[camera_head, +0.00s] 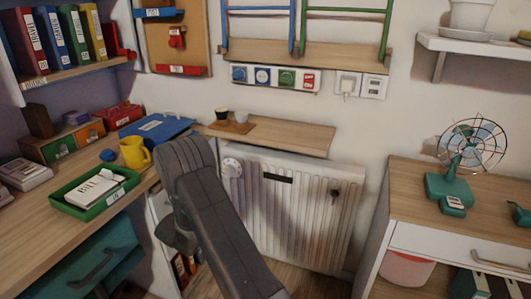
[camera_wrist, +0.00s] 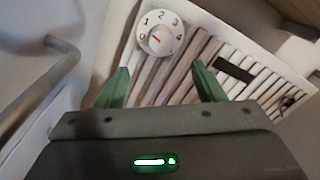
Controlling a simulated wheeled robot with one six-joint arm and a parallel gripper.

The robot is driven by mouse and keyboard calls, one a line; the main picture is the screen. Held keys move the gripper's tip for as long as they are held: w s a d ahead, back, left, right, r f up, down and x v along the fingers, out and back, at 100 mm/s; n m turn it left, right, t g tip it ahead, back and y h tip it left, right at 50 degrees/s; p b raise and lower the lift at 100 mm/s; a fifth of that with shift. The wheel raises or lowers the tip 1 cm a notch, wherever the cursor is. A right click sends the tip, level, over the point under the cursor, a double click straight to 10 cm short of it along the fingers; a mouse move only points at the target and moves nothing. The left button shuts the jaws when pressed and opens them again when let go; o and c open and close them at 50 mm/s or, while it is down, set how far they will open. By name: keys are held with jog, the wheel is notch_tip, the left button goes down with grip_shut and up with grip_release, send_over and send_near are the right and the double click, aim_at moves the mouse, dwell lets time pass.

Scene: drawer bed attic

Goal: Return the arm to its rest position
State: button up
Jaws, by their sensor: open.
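My gripper (camera_wrist: 160,82) shows in the wrist view as two green fingers set wide apart, open with nothing between them. Beyond them is a white ribbed radiator (camera_wrist: 262,92) with a numbered dial (camera_wrist: 160,35) at its upper left. In the head view my dark grey arm (camera_head: 215,215) rises from the bottom edge and leans up and left, in front of the radiator (camera_head: 290,215). The fingers are not clearly visible in the head view, as my arm hides that area.
A desk at left holds a green tray (camera_head: 72,207), a yellow mug (camera_head: 134,153) and a blue folder (camera_head: 157,128). A narrow wooden shelf (camera_head: 290,138) sits above the radiator. A cabinet at right bears a fan (camera_head: 450,188). A grey bar (camera_wrist: 40,85) runs along the wrist view's left side.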

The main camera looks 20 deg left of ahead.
aim_at(225, 174)
jog(key=w, duration=0.4)
jog(key=w+d+b, duration=0.1)
jog(key=w, duration=0.3)
jog(key=w+b, duration=0.1)
jog(key=w, duration=0.4)
jog(key=shift+w+d, duration=0.1)
jog(key=shift+d, duration=0.15)
jog(key=shift+r, duration=0.1)
